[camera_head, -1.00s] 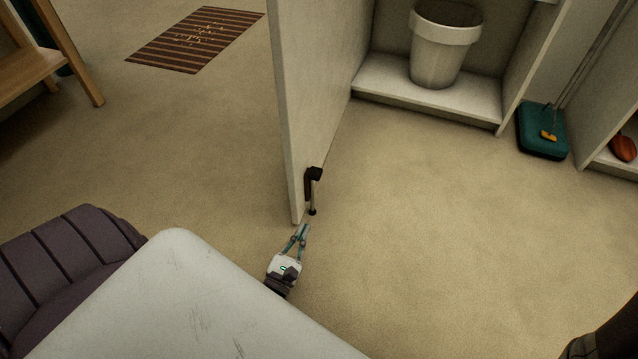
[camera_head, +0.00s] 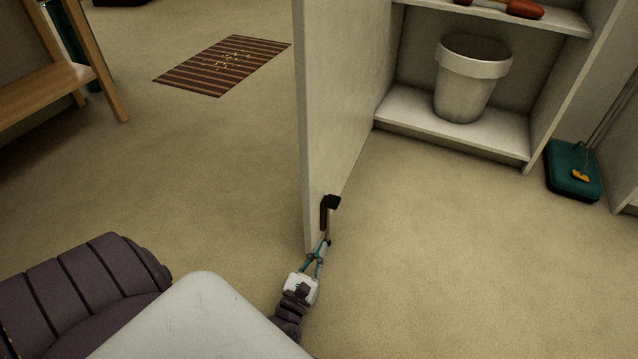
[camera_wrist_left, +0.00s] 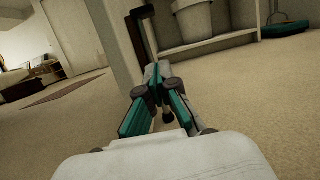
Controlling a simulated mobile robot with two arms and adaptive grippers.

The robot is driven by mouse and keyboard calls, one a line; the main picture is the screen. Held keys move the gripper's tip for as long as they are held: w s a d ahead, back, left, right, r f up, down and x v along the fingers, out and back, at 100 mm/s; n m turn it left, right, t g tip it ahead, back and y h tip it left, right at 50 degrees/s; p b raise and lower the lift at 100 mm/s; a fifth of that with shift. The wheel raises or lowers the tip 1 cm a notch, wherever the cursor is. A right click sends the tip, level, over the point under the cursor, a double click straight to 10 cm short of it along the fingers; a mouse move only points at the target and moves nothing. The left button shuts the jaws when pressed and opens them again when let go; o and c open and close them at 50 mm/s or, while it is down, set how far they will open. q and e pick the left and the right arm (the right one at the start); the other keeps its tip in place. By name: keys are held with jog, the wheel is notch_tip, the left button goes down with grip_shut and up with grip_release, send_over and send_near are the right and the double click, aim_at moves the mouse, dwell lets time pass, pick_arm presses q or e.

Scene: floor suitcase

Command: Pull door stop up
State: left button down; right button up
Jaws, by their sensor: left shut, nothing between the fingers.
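The door stop (camera_head: 331,203) is a dark bracket with a thin rod, mounted low on the edge of the white door (camera_head: 335,110). In the left wrist view, the door stop's dark upper part (camera_wrist_left: 143,28) rises just beyond my fingertips. My left gripper (camera_head: 325,246) is shut and empty, its fingertips at the lower rod of the door stop in the head view. In the left wrist view my left gripper (camera_wrist_left: 157,72) has its fingers together, partly hiding the rod; I cannot tell whether they touch it. My right gripper is not in view.
A white shelf unit (camera_head: 455,133) with a bucket (camera_head: 468,85) stands behind right of the door. A green dustpan (camera_head: 572,172) is at the right. A striped mat (camera_head: 222,65) and wooden furniture (camera_head: 100,65) are at the left. Floor right of the door is clear.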

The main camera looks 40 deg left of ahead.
pick_arm(q)
jog(key=w+a+r+b, duration=0.1)
jog(key=w+r+b, duration=0.2)
jog(key=w+r, duration=0.2)
jog(key=shift+x, duration=0.95)
jog(key=shift+a+r, duration=0.1)
notch_tip(320, 180, up, 4)
jog(key=p, duration=0.3)
jog(key=v, duration=1.2)
jog(key=shift+f, duration=0.3)
